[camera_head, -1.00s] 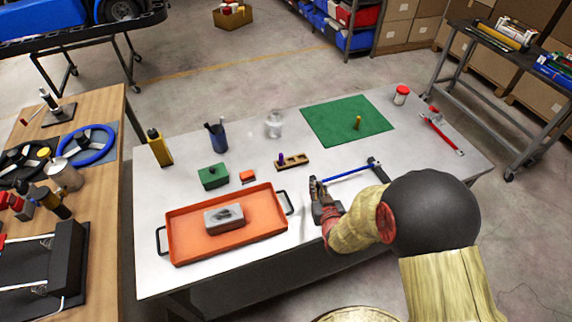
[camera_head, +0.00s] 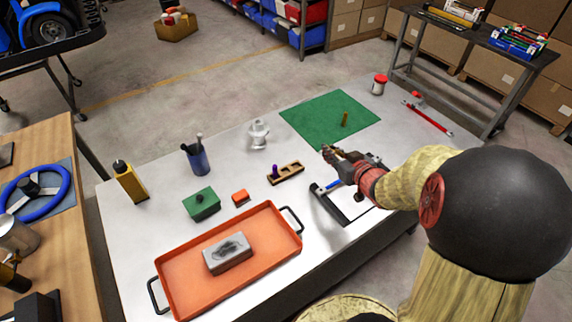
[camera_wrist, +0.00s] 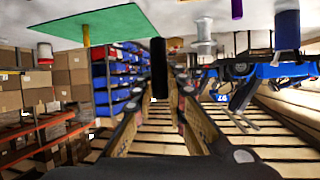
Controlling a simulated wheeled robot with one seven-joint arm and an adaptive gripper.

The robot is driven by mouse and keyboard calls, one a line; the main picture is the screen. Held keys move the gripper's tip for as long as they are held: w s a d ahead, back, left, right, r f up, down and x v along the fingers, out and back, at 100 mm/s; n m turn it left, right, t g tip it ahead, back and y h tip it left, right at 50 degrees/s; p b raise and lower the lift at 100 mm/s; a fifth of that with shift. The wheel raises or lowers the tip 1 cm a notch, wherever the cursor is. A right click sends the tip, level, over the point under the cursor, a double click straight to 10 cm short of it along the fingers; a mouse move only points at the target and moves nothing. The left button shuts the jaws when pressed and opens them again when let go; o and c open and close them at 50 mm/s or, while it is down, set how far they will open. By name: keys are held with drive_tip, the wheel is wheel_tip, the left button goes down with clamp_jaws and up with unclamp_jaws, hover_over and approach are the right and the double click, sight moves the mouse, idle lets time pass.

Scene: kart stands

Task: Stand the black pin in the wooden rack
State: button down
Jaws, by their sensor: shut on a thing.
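My gripper (camera_wrist: 158,97) is shut on the black pin (camera_wrist: 158,66), which shows as a dark upright bar between the fingertips in the wrist view. In the head view my gripper (camera_head: 328,150) is over the table's right half, beside the green mat's near edge; the pin cannot be made out there. The wooden rack (camera_head: 291,174) lies on the table to the left of my gripper and apart from it. A purple pin (camera_head: 275,171) stands at its left end. The purple pin also shows at the top of the wrist view (camera_wrist: 237,9).
A yellow pin (camera_head: 344,119) stands on the green mat (camera_head: 312,113). A clear glass object (camera_head: 258,134) stands behind the rack. An orange block (camera_head: 240,196), green box (camera_head: 201,204) and orange tray (camera_head: 177,270) are to the left.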

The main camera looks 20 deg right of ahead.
drive_tip(key=w+a+f+b, duration=0.2)
drive_tip(key=w+f, duration=0.1)
drive_tip(key=w+a+f+b, duration=0.2)
drive_tip(key=w+f, duration=0.1)
drive_tip(key=w, duration=0.1)
drive_tip(key=w+a+f+b, duration=0.2)
drive_tip(key=w+f, duration=0.1)
drive_tip(key=w, duration=0.1)
drive_tip(key=shift+w+b, duration=0.25)
drive_tip(key=shift+b, duration=0.1)
drive_tip(key=shift+w+f, duration=0.1)
drive_tip(key=shift+f, duration=0.1)
drive_tip(key=shift+w+a+f+b, duration=0.1)
drive_tip(key=shift+f+b, duration=0.45)
drive_tip(key=shift+f, duration=0.3)
drive_tip(key=shift+w+a+f+b, duration=0.1)
drive_tip(key=shift+f+b, duration=0.45)
drive_tip(key=shift+f, duration=0.3)
drive_tip(key=shift+f, duration=0.2)
drive_tip(key=c, duration=1.8)
unclamp_jaws()
drive_tip(key=shift+r, duration=0.1)
